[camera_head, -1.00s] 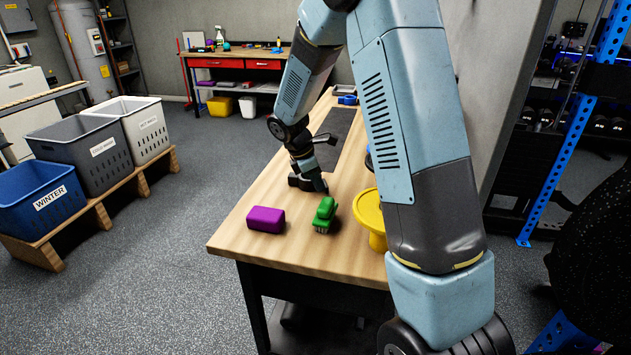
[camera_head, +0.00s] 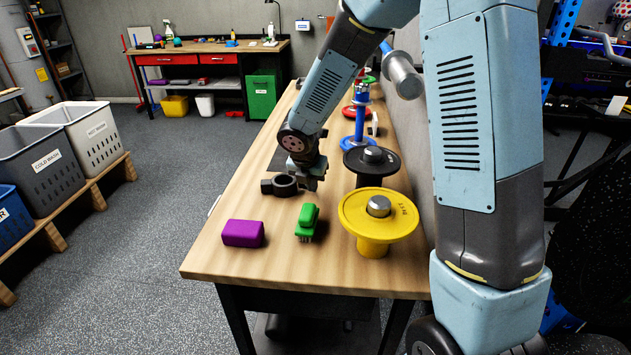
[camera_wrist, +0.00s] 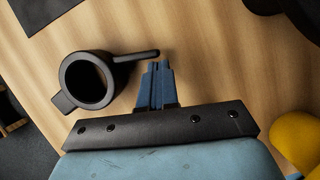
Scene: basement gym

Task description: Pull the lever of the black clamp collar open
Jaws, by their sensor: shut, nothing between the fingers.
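The black clamp collar (camera_head: 285,193) lies flat on the wooden bench, ring opening upward. In the wrist view the collar (camera_wrist: 119,78) is left of my gripper. Its thin black lever (camera_wrist: 138,56) sticks out from the ring to the right. My gripper (camera_wrist: 158,66) has its blue fingers together, with nothing between them. The fingertips are just below the lever's free end in that picture; I cannot tell whether they touch it. In the head view my gripper (camera_head: 311,184) is low over the bench at the collar's right side, and the lever cannot be made out.
A purple block (camera_head: 243,233) and a green brush (camera_head: 307,222) lie nearer on the bench (camera_head: 280,270). A yellow plate on a stand (camera_head: 378,217) and a black plate (camera_head: 371,160) stand to the right. The bench's left side is mostly clear.

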